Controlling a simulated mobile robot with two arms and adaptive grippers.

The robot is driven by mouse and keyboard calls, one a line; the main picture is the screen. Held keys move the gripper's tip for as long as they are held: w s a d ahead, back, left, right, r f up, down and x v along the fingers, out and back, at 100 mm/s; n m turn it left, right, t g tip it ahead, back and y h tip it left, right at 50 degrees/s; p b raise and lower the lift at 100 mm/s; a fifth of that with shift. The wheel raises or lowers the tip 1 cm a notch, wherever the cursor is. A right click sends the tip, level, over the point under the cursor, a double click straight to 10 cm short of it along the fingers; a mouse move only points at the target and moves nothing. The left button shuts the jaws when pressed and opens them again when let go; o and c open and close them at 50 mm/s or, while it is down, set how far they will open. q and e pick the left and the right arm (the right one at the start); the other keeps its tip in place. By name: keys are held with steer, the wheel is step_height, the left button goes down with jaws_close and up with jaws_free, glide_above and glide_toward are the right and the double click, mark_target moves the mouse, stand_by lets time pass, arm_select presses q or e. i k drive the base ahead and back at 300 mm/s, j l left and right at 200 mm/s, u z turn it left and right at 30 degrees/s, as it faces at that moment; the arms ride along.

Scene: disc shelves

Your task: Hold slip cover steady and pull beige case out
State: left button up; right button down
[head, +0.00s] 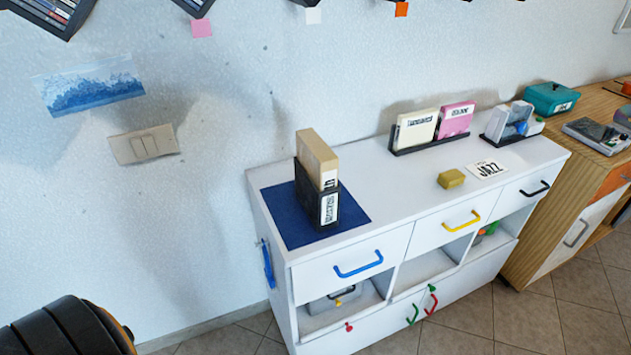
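The beige case (314,158) stands upright in the black slip cover (321,206), with its upper part sticking out above the cover. The slip cover stands on a dark blue mat (275,222) at the left end of the white cabinet top. Its narrow front side carries a white label with black print, and the lower part of the case is hidden inside it. No gripper of mine shows in the head view, and nothing touches the case or the cover.
On the white cabinet (390,195), a black rack (425,148) holds cream and pink cases. A yellow block (451,179), a JAZZ card (487,169) and another rack (514,122) are further right. The top between mat and block is clear. The wall rises behind.

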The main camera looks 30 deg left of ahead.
mark_target(318, 160)
steer(key=i+l+u, duration=0.3)
steer(key=i+l, duration=0.5)
steer(key=i+u, duration=0.1)
steer(key=u, duration=1.45)
